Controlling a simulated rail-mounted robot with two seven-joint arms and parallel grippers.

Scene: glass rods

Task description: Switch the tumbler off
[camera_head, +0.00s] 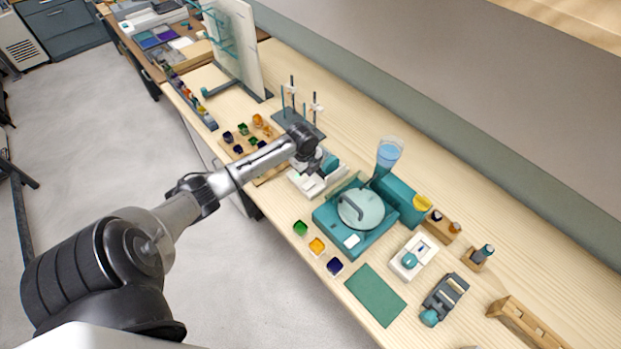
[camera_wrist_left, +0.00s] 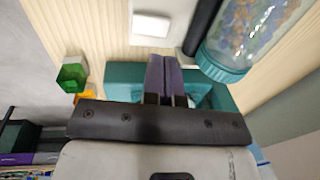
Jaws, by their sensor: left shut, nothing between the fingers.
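The tumbler (camera_head: 303,184), a pale base with a teal-capped drum, stands on the bench and is partly hidden under my left gripper in the head view. In the left wrist view its clear drum (camera_wrist_left: 240,32), filled with coloured pieces and closed by a teal cap, lies at the upper right. A white rocker or button (camera_wrist_left: 152,25) sits on the pale base beside the drum. My left gripper (camera_head: 318,174) is over the tumbler, shut and empty. In the wrist view its dark fingers (camera_wrist_left: 160,62) show just below the button; contact cannot be told. My right gripper is not in view.
A teal machine (camera_head: 325,216) with a round disc stands close to the right of the tumbler. Small green (camera_head: 300,227), orange and blue pots line the front edge. A rod stand (camera_head: 300,122) rises behind the gripper. A green mat (camera_head: 376,294) lies farther right.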

